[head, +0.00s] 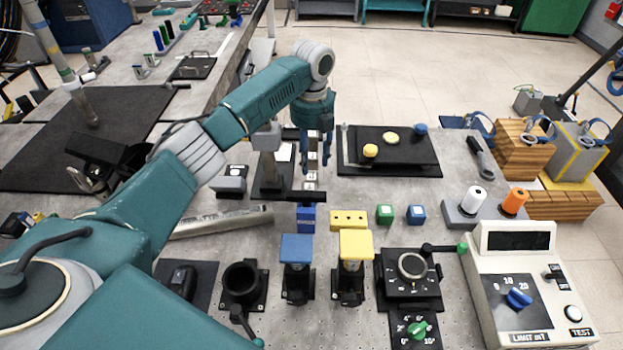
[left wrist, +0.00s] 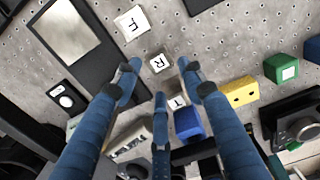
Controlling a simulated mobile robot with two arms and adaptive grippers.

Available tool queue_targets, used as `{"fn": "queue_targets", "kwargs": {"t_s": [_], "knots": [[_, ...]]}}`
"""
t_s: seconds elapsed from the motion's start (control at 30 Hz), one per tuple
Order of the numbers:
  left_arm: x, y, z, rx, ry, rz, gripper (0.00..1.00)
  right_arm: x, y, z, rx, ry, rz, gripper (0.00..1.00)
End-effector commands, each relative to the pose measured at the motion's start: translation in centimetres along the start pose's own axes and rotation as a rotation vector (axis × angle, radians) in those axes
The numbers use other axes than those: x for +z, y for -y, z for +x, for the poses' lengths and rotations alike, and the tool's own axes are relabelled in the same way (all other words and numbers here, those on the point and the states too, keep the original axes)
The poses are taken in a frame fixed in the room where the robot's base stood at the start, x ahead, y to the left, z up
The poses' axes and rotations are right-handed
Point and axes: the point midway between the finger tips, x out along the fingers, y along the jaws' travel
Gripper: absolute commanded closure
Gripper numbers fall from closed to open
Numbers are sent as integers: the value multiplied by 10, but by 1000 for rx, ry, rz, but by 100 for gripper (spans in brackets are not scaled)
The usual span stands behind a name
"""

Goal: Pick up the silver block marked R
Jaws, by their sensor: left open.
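The silver block marked R (left wrist: 158,63) lies on the grey perforated tabletop in the left wrist view, its letter facing up. A block marked F (left wrist: 132,22) lies above it in that picture, and a block marked T (left wrist: 178,101) lies below it. My left gripper (left wrist: 160,80) is open and empty, with the R block showing between and just beyond its fingertips. In the head view, my left gripper (head: 316,160) points down over the row of small blocks, partly hiding them; I cannot read their letters there. My right gripper is not in view.
A blue block (head: 306,217), a yellow block with dark dots (head: 348,220), a green cube (head: 384,214) and a blue cube (head: 416,214) stand nearby. A black board (head: 400,160) lies right of the gripper. A metal bar (head: 222,222) lies to the left.

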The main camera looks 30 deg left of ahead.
Motion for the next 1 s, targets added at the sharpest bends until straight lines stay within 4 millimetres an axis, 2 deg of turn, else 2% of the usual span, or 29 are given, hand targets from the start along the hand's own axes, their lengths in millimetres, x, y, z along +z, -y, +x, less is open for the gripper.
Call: {"fn": "queue_targets", "kwargs": {"t_s": [0.17, 0.43, 0.73, 0.77, 0.93, 1.0], "knots": [[-1, -1, 13, 1, -1, 1, 59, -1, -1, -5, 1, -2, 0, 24], [-2, -3, 51, 1, -2, 0, 59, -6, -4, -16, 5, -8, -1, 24], [-2, -2, 58, -1, 1, 2, 59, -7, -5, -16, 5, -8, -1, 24], [-2, -2, 58, -1, 1, 1, 63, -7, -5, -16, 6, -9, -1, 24], [-2, -2, 58, -1, 1, 1, 97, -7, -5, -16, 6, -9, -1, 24], [-2, -2, 58, -1, 1, 1, 97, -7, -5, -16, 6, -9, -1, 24]]}}
